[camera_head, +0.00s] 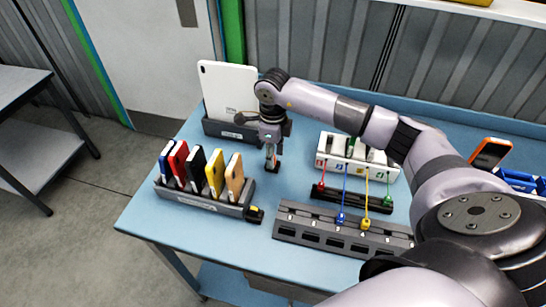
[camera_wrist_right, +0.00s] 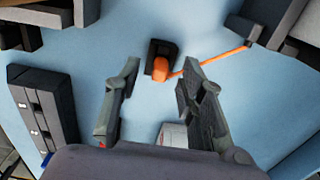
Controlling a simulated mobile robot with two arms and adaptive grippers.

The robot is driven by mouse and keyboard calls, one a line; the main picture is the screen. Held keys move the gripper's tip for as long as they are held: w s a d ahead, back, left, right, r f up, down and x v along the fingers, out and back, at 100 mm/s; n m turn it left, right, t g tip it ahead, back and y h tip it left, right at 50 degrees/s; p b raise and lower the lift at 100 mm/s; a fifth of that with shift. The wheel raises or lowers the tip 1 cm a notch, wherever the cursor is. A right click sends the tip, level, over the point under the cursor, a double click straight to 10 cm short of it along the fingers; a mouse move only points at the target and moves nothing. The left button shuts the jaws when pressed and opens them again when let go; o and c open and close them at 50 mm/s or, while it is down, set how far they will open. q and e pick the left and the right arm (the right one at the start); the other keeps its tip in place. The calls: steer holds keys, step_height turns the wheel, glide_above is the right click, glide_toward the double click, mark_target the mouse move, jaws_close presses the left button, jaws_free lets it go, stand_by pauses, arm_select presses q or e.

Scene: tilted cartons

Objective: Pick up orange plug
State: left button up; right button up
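The orange plug (camera_wrist_right: 161,68) sits in a small dark holder (camera_wrist_right: 160,49) on the blue table in the right wrist view. An orange cable (camera_wrist_right: 205,58) runs from it toward a grey block at the upper right. My right gripper (camera_wrist_right: 163,82) is open, with one finger to each side of the plug's line and nothing visibly held. In the head view my right gripper (camera_head: 271,148) points down over the table, right above a small dark piece (camera_head: 272,167). I cannot make out the orange plug there. My left gripper is not in view.
A rack of coloured phones (camera_head: 205,198) stands at left of the gripper. A white tablet (camera_head: 229,92) leans in a dark stand behind it. A white charger block (camera_head: 357,158), coloured cables and a grey socket strip (camera_head: 330,232) lie to the right.

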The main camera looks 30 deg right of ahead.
steer(key=shift+f, duration=0.1)
steer(key=shift+c, duration=0.3)
jaws_close()
step_height(320, 180, up, 20)
steer(key=b, duration=0.2)
steer(key=shift+b, duration=0.4)
steer(key=shift+r+p, duration=0.75)
steer(key=shift+r, duration=0.05)
stand_by(0.7)
